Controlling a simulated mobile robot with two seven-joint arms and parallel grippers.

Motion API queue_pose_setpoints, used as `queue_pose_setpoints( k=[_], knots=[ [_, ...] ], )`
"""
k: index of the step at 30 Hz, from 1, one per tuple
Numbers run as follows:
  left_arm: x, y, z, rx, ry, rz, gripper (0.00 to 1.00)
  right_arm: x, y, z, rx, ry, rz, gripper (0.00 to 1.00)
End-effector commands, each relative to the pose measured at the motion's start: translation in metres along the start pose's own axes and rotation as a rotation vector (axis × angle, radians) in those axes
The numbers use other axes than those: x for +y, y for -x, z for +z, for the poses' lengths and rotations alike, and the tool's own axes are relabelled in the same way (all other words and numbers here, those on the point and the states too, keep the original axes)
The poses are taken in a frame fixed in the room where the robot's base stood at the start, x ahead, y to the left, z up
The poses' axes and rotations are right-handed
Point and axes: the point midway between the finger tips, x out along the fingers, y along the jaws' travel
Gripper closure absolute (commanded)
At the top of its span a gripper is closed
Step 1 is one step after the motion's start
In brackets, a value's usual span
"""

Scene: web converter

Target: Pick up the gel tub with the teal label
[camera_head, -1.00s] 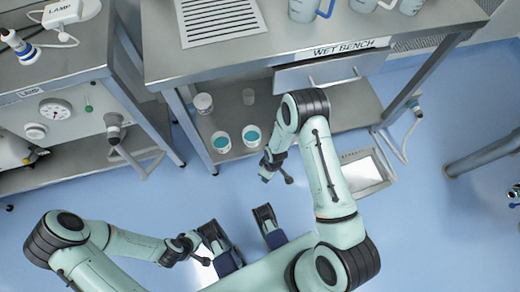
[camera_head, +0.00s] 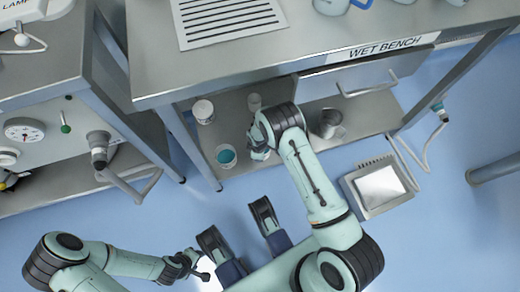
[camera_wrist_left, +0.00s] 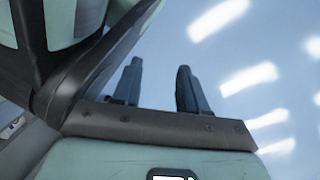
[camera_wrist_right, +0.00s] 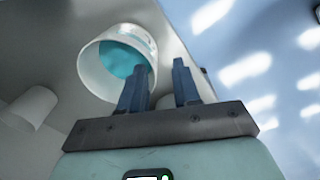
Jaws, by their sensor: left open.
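A white tub with teal contents (camera_head: 226,155) stands on the lower shelf under the wet bench. My right gripper (camera_head: 257,150) is just right of it in the head view and hides the spot beside it. In the right wrist view, a white tub with teal inside (camera_wrist_right: 146,48) is close behind the left finger of my right gripper (camera_wrist_right: 160,88). Its fingers are apart, with nothing clearly held.
A white tub (camera_head: 203,111) and a small pale cup (camera_head: 254,102) stand farther back on the shelf. A metal beaker (camera_head: 328,123) is to the right. Bench legs (camera_head: 197,150) edge the shelf. A grey tray-like unit (camera_head: 353,190) lies on the floor.

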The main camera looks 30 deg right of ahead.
Motion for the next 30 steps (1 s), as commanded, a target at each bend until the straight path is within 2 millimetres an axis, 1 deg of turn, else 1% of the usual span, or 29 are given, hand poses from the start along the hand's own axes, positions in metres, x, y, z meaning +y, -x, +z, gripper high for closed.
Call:
queue_pose_setpoints(
  k=[2, 6, 10, 14, 20, 21, 23, 30],
  knots=[
    [-0.004, -0.005, 0.005, -0.018, 0.006, -0.008, 0.57, 0.001, -0.009, 0.001, -0.001, -0.001, -0.001, 0.68],
    [-0.018, -0.015, 0.021, -0.077, 0.024, -0.034, 0.57, 0.006, -0.029, 0.002, -0.001, -0.001, -0.001, 0.68],
    [-0.026, -0.020, 0.032, -0.118, 0.036, -0.051, 0.57, 0.007, -0.045, 0.002, -0.001, 0.000, -0.001, 0.68],
    [-0.029, -0.021, 0.037, -0.135, 0.042, -0.059, 0.57, 0.007, -0.051, 0.002, 0.000, 0.001, 0.000, 0.68],
    [-0.029, -0.021, 0.037, -0.135, 0.041, -0.058, 0.57, 0.007, -0.051, 0.002, 0.000, 0.000, 0.000, 0.68],
    [-0.029, -0.021, 0.037, -0.135, 0.041, -0.058, 0.57, 0.007, -0.051, 0.002, 0.000, 0.000, 0.000, 0.81],
    [-0.029, -0.021, 0.037, -0.134, 0.041, -0.058, 0.57, 0.007, -0.051, 0.002, 0.000, 0.000, 0.000, 1.00],
    [-0.029, -0.021, 0.036, -0.133, 0.040, -0.057, 0.57, 0.007, -0.051, 0.001, 0.001, 0.000, 0.000, 1.00]
  ],
)
